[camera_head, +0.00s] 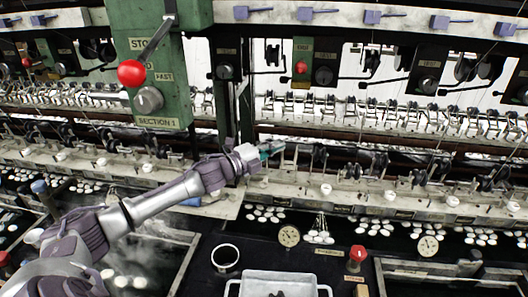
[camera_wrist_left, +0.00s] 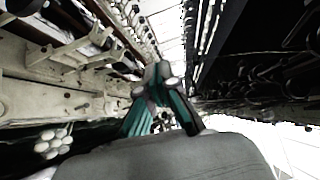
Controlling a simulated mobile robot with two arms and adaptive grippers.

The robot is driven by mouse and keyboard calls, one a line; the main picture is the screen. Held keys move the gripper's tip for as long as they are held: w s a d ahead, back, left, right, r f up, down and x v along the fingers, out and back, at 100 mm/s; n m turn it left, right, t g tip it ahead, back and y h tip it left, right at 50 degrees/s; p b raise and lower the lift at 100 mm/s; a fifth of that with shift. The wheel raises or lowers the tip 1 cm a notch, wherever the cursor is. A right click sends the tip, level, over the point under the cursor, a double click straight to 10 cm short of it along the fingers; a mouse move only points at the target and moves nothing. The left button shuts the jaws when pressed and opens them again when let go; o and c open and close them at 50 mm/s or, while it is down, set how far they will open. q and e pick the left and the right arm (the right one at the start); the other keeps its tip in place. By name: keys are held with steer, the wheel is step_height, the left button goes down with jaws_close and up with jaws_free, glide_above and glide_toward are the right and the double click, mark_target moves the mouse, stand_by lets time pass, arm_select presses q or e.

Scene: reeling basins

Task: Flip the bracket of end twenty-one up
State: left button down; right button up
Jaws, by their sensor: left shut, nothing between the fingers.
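My left arm reaches in from the left in the head view. Its gripper (camera_head: 274,149) is at the front rail (camera_head: 300,190) of the reeling machine, just right of the green panel's column. The teal fingers are shut and empty; they also show in the wrist view (camera_wrist_left: 160,80), tips together. I cannot read the end numbers, so I cannot tell which bracket is twenty-one or whether the fingers touch one. My right gripper is not in view.
A green section panel (camera_head: 150,108) with a red knob (camera_head: 131,73) hangs above my arm. Below the rail are dark basins with white cocoons (camera_head: 318,237), a metal tray (camera_head: 278,276), a white ring (camera_head: 225,257) and a red valve knob (camera_head: 358,253).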

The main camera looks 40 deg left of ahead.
arm_select(q)
steer(key=s, duration=0.1)
steer(key=s+r, duration=0.1)
steer(key=s+a+b, duration=0.1)
steer(key=s, duration=0.1)
steer(key=shift+s+a+r, duration=0.1)
steer(key=shift+r, duration=0.25)
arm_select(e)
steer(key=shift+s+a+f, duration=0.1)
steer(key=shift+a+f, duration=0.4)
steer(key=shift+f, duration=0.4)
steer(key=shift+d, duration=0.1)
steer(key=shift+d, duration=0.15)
